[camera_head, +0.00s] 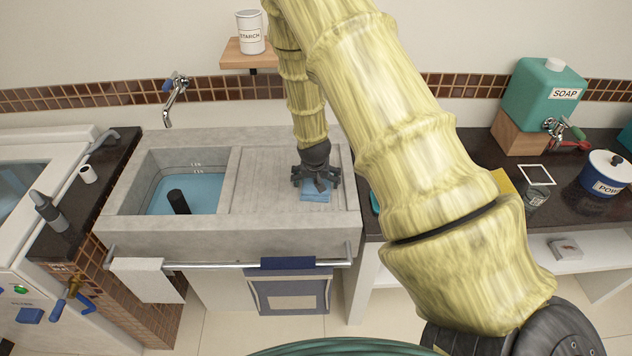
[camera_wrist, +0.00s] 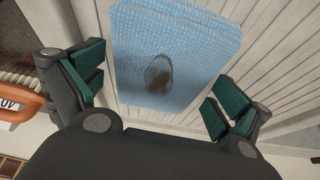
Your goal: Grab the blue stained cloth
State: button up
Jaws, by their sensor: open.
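The blue cloth (camera_wrist: 185,50) has a dark brown stain near its middle. It lies flat on the ribbed washboard part of the concrete sink, and it also shows in the head view (camera_head: 315,191), partly hidden by my gripper. My gripper (camera_head: 316,183) points down over the cloth. In the wrist view my gripper (camera_wrist: 150,92) is open and empty, one finger to each side of the cloth's near end. I cannot tell exactly how high the fingers are above the board.
The sink's basin (camera_head: 140,190) at left holds blue water and a dark upright cylinder. A rail (camera_head: 215,264) in front carries a white towel (camera_head: 148,280) and a dark blue cloth (camera_head: 288,263). A soap dispenser (camera_head: 540,95) stands on the right counter (camera_head: 400,200).

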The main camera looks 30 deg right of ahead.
jog(key=shift+f, duration=0.15)
jog(key=shift+c, duration=0.4)
jog(key=c, duration=0.7)
